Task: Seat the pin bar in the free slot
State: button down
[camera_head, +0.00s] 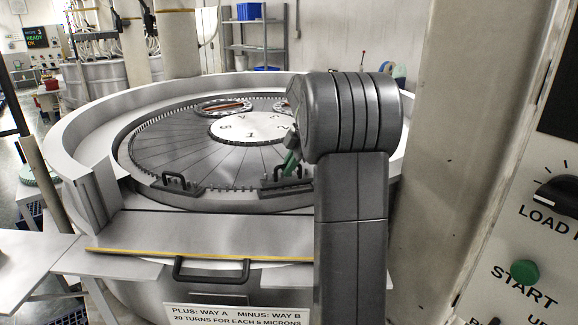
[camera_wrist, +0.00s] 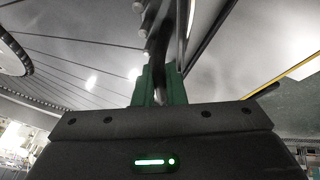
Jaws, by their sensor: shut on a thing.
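My gripper (camera_head: 291,161) is at the near edge of the round machine, its green fingers pointing down. In the wrist view the fingers (camera_wrist: 160,76) are shut on the dark curved handle of a pin bar (camera_wrist: 156,48). In the head view this pin bar (camera_head: 287,188) is at the near rim, partly hidden by my arm. I cannot tell whether it rests in the slot or hangs just above it. A second black handle (camera_head: 176,181) stands on the rim to the left. The free slot cannot be made out.
The lapping plate (camera_head: 170,150) carries a numbered centre disc (camera_head: 250,128) and round carriers (camera_head: 222,107). A high pale wall (camera_head: 88,110) surrounds it. A front shelf (camera_head: 200,228) with a yellow strip lies nearer. A pillar and control panel (camera_head: 540,230) stand at the right.

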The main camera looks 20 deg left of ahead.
aim_at(287, 179)
jog(key=shift+f+b, duration=1.1)
jog(key=shift+f, duration=0.4)
jog(key=c, duration=1.4)
grip_release()
jog(key=v, duration=1.4)
jog(key=shift+b, duration=0.3)
jog(key=shift+a+f, duration=0.1)
jog(key=x, duration=1.3)
jog(key=shift+a+f+p, duration=0.15)
jog(key=shift+f+p, duration=0.2)
jog(key=shift+r, duration=0.25)
